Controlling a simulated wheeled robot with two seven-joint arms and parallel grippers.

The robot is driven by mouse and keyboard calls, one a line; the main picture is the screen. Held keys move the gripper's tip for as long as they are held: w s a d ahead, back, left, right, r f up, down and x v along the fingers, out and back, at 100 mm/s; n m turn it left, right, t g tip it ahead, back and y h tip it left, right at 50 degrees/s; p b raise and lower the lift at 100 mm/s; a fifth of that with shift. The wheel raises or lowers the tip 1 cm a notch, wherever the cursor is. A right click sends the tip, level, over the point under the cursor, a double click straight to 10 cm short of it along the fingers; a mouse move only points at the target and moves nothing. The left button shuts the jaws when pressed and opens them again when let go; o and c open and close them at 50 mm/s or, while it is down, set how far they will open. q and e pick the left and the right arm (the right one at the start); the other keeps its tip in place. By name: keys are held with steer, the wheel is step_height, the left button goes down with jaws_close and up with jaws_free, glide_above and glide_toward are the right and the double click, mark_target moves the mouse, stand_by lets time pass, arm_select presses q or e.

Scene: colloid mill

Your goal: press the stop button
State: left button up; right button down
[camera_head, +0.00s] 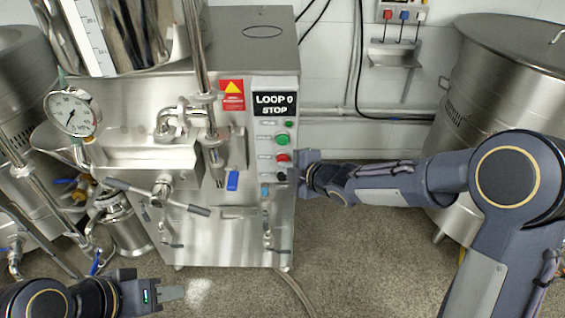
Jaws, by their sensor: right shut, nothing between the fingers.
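The mill's control panel (262,150) is on the right front of the steel cabinet, with a black display (274,104) reading "LOOP 0 STOP". Below it are a small green light or button (289,123), a larger green button (282,139), a red button (283,158) and a dark knob (281,175). My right gripper (299,164) is shut and empty at the panel's right edge, close beside the red button. I cannot tell whether it touches the panel. My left gripper (178,293) is low at the front left, away from the panel; its finger gap is unclear.
A large steel tank (505,75) stands at the right.

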steer(key=shift+s, duration=0.5)
steer(key=shift+f+b, duration=0.1)
steer(key=shift+b, duration=0.2)
steer(key=s+b, duration=0.3)
steer(key=s, duration=0.2)
steer(key=shift+b, duration=0.4)
steer(key=shift+d, duration=0.1)
